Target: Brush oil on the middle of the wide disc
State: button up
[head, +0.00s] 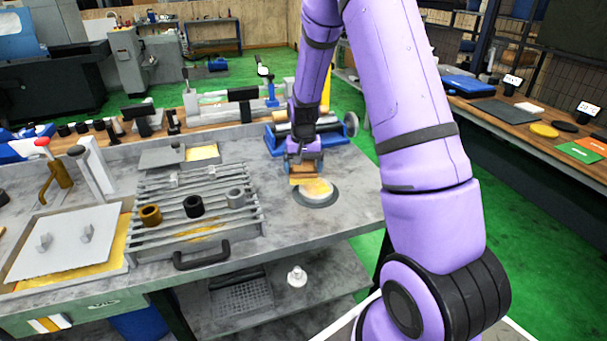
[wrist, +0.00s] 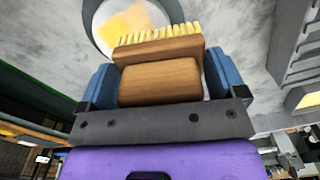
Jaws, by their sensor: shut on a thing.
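The wide disc (head: 317,193) lies on the grey bench top, a pale round plate in a darker grey ring, with a yellow oil-coloured patch on it. It also shows at the top of the wrist view (wrist: 104,22), partly hidden by the brush. My gripper (head: 303,165) is shut on a wooden brush (head: 303,181) with pale yellow bristles. In the wrist view, the blue fingers of my gripper (wrist: 160,82) hold the brush (wrist: 160,50) by its wooden block. The bristles overlap the disc's edge in the picture; I cannot tell whether they touch it.
A slatted rack (head: 160,217) with several rings stands left of the disc. A black handle (head: 201,258) is at the bench's front edge. A blue holder with a roller (head: 335,130) lies behind the disc. Bare bench top lies in front of and right of the disc.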

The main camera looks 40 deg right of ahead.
jog(key=shift+r, duration=2.4)
